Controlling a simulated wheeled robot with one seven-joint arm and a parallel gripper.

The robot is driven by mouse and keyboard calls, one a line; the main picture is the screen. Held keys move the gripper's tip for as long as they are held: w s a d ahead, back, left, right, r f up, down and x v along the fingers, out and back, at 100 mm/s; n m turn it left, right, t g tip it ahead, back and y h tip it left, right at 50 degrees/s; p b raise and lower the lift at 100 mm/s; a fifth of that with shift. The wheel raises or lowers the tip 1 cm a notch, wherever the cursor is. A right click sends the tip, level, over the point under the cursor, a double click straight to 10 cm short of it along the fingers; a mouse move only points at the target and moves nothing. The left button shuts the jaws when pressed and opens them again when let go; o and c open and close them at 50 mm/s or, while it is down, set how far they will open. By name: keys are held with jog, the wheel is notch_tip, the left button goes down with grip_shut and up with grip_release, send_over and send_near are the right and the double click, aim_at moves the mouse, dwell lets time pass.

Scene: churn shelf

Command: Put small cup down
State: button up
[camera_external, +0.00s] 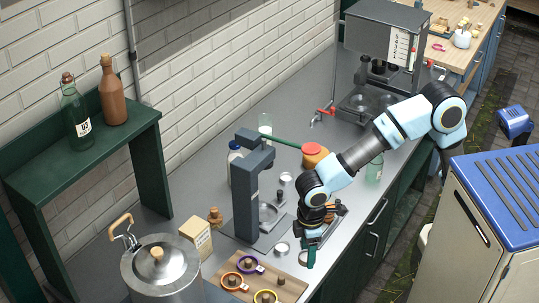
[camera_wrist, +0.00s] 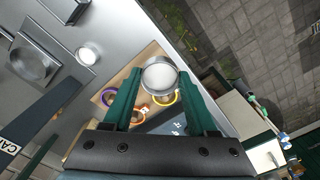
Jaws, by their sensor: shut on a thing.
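My gripper (camera_wrist: 158,86) has two green fingers, shut on the small cup (camera_wrist: 160,73), a round metal cup with a pale inside. In the wrist view the cup sits between the fingertips with its mouth facing the camera. There the small cup (camera_external: 303,258) is mostly hidden by the fingers. I cannot tell how high it is above the surface.
The tray holds purple, orange and yellow rings. Another small pale cup (camera_external: 282,248) stands on the grey counter just left of my gripper. A dark grey press-like stand (camera_external: 246,205) rises behind it. A steel pot (camera_external: 161,272) and beige box (camera_external: 196,236) stand left.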

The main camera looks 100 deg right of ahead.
jog(key=w+d+r+m+p, duration=0.1)
jog(key=w+d+r+p, duration=0.25)
jog(key=w, duration=0.45)
jog(key=w+d+r+p, duration=0.2)
jog(key=w+d+r, duration=0.25)
jog(key=w, duration=0.45)
jog(key=m+p, duration=0.1)
jog(key=p, duration=0.6)
send_near(200, 220)
jog(key=shift+s+f, duration=0.1)
jog(key=shift+f, duration=0.45)
jog(key=shift+f+p, duration=0.7)
jog(key=shift+f, duration=2)
jog(key=shift+f, duration=0.15)
jog(key=o, duration=1.3)
jog(key=shift+o, duration=0.2)
